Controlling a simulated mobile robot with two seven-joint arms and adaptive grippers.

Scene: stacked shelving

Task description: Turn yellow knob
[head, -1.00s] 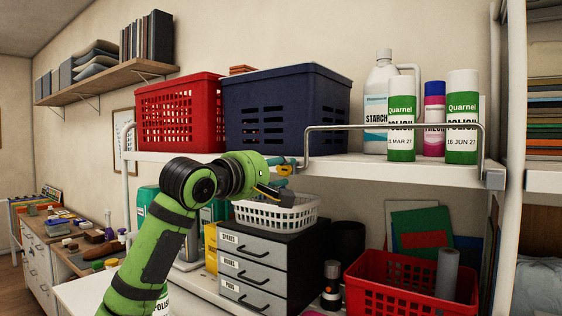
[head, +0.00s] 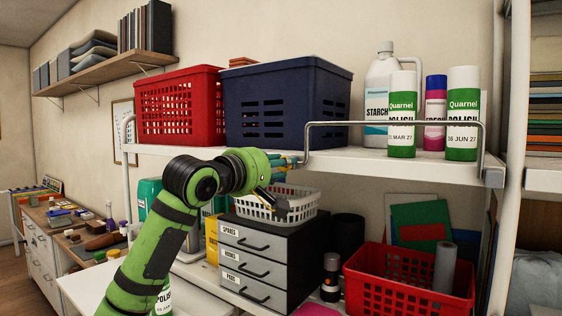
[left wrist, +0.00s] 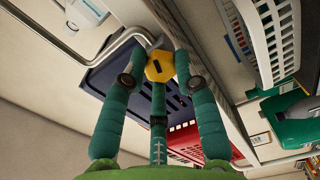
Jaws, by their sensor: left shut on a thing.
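The yellow knob (left wrist: 160,67) is six-sided with a dark mark on its face. It sits near the end of the upper shelf's front edge, where the metal rail bends. In the left wrist view, the teal fingers of my left gripper (left wrist: 160,82) stand on both sides of it, shut on it. In the head view my left gripper (head: 287,164) is at the shelf edge below the navy basket. The knob is hidden there behind the fingers and wrist. My right gripper is in neither view.
The metal rail (head: 395,123) runs along the upper shelf front. A navy basket (head: 330,100) and red basket (head: 208,105) stand above. A white basket (head: 250,211) on a grey drawer unit (head: 262,245) is just below my gripper.

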